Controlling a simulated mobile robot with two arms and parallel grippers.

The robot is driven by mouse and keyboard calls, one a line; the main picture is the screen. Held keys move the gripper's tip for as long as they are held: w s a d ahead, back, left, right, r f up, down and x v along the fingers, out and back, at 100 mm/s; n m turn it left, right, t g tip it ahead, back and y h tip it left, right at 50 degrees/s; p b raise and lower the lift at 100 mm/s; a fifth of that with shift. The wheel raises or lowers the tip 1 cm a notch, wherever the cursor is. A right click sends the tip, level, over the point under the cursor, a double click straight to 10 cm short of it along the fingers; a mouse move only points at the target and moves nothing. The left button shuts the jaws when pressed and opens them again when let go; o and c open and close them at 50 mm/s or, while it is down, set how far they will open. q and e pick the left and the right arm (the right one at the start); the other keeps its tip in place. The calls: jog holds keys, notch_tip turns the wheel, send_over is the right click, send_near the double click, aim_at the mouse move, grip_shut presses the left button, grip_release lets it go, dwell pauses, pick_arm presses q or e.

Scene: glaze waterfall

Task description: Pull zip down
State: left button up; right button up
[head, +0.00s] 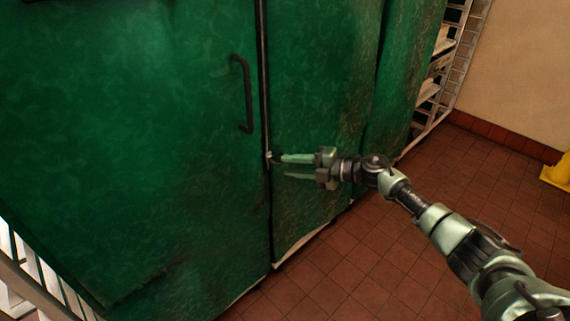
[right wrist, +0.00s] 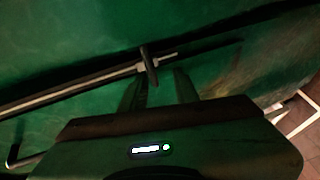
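A green cover (head: 150,120) with a dark zip line (head: 264,90) running down its front fills much of the head view. The zip pull (head: 268,156) sits partway down this line. My right gripper (head: 284,167) is open just right of the line, its upper finger pointing at the pull. In the right wrist view the zip pull (right wrist: 149,65) stands across the pale zip track (right wrist: 70,98). The left finger is close to the pull, and I cannot tell whether they touch. Nothing shows between the fingers (right wrist: 160,82). My left gripper is not in view.
A black handle (head: 243,95) is on the cover left of the zip. A metal rack (head: 446,65) stands behind the cover at upper right. A yellow object (head: 558,173) is at the right edge. The tiled floor (head: 350,265) is open at lower right.

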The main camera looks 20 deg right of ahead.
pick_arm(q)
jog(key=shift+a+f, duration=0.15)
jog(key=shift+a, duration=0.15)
pick_arm(e)
jog(key=v, duration=0.5)
jog(key=shift+w+d, duration=0.1)
jog(key=shift+d, duration=0.2)
